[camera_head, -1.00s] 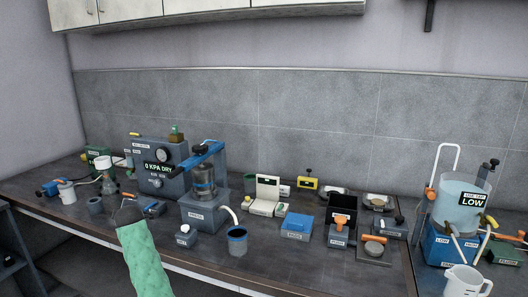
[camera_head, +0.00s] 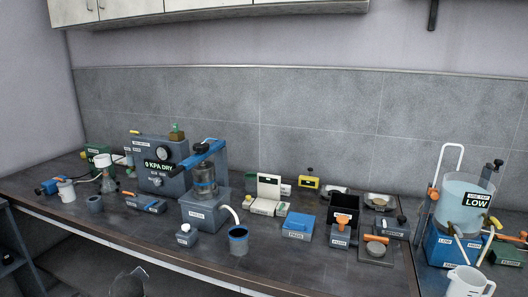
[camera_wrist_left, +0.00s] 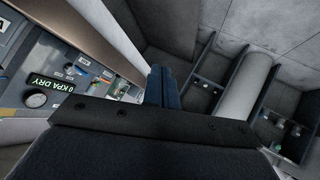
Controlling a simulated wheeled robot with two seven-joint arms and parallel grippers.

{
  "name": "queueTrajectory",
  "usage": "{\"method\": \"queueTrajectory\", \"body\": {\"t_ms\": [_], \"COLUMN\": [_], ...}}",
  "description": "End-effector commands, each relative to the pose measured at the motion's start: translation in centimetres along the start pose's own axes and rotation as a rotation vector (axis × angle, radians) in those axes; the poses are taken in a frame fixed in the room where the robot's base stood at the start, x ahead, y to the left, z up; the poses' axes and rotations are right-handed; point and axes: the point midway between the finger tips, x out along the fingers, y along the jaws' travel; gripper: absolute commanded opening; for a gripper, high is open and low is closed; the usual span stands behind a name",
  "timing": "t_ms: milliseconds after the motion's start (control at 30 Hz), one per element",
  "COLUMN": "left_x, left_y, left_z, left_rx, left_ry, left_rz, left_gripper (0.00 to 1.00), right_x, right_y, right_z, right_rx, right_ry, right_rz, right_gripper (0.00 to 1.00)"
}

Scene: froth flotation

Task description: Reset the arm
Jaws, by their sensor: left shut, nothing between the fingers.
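My left gripper shows at the bottom edge of the head view (camera_head: 130,283) as a small dark shape in front of the bench's front edge, below the bench top. Most of my left arm is out of the picture. In the left wrist view, the two blue-grey fingers (camera_wrist_left: 164,88) are together with nothing held between them. They are clear of the bench. My right gripper is in neither view.
The dark bench top (camera_head: 320,262) carries a grey unit reading "0 KPA DRY" (camera_head: 146,179), a flotation cell (camera_head: 204,180), a blue cup (camera_head: 238,241), a blue box (camera_head: 298,227) and a tank labelled LOW (camera_head: 462,195). An open shelf unit (camera_head: 8,240) stands at the left.

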Motion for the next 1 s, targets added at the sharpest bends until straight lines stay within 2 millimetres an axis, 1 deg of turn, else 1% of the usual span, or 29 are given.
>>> {"method": "queueTrajectory", "body": {"t_ms": [33,167,200,367,500,567,600,667,700,800,1000], "left_x": [-0.9,-3.4,-4.2,-7.9,-11.6,-13.3,-14.5,-16.4,-17.6,-20.2,-24.0], "left_y": [-1.0,-3.0,-3.6,-6.1,-8.3,-9.3,-9.9,-11.0,-11.6,-12.8,-14.6], "left_z": [1.7,5.8,7.1,12.3,16.7,18.5,19.8,21.5,22.6,24.8,27.5], "left_rx": [0.050,0.185,0.227,0.391,0.535,0.596,0.637,0.695,0.733,0.809,0.909], "left_ry": [-0.024,-0.090,-0.112,-0.206,-0.295,-0.335,-0.363,-0.405,-0.433,-0.490,-0.570], "left_rz": [-0.003,0.002,0.004,0.024,0.050,0.065,0.076,0.094,0.107,0.136,0.182], "left_gripper": [0.00,0.00,0.00,0.00,0.00,0.00,0.00,0.00,0.00,0.00,0.00], "right_x": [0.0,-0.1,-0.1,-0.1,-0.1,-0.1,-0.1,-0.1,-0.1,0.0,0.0], "right_y": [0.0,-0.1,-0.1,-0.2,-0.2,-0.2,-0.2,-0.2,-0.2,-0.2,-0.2], "right_z": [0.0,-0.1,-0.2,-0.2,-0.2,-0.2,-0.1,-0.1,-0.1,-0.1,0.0], "right_rx": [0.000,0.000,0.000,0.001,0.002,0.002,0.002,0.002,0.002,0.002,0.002], "right_ry": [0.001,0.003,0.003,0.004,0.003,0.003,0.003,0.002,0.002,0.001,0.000], "right_rz": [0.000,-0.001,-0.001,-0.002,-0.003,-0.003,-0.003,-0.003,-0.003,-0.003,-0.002], "right_gripper": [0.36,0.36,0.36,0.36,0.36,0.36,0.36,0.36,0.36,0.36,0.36]}}
